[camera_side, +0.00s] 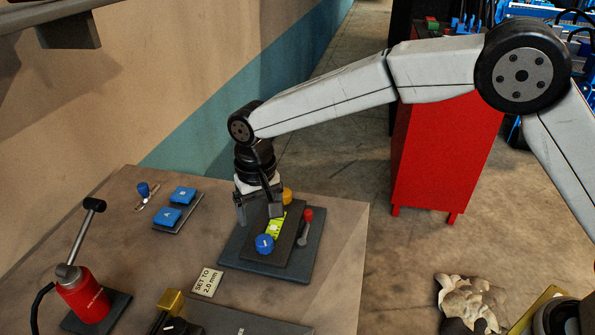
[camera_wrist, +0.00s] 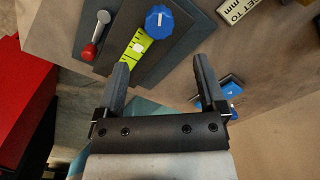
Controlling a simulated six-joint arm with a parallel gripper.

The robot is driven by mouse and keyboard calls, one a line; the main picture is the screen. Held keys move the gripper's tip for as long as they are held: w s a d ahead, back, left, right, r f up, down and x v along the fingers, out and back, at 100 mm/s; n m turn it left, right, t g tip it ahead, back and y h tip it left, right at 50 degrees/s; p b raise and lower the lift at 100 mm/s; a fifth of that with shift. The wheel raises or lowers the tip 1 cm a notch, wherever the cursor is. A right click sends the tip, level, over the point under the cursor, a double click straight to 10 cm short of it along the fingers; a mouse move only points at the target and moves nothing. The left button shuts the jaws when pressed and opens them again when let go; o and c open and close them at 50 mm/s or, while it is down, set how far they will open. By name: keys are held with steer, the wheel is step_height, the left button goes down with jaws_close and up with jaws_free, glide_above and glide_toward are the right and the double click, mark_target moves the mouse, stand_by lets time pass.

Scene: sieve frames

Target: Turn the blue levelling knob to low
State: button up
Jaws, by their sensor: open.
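The blue knob (camera_side: 264,243) sits at the near end of a dark panel (camera_side: 304,222) on the table, beside a yellow-green scale strip (camera_side: 276,227). In the wrist view the blue knob (camera_wrist: 160,22) has a white pointer mark on its top; its setting words cannot be read. My gripper (camera_side: 258,215) hangs over the far left part of the panel, behind the knob in the side view. In the wrist view my gripper (camera_wrist: 165,80) has its fingers wide apart with nothing between them. The knob is beyond the fingertips, not touched.
A red-knobbed lever (camera_side: 307,222) and a yellow knob (camera_side: 287,195) stand close to the scale. A card (camera_side: 207,282) reads "SET TO 2.0 mm". Blue blocks (camera_side: 181,194) lie at the back left. A red device with a lever (camera_side: 85,295) stands at front left.

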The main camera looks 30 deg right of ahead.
mark_target(262, 239)
steer(key=shift+f, duration=3.85)
jaws_close()
steer(key=shift+n, duration=0.4)
steer(key=n, duration=1.1)
steer(key=shift+s+a, duration=0.1)
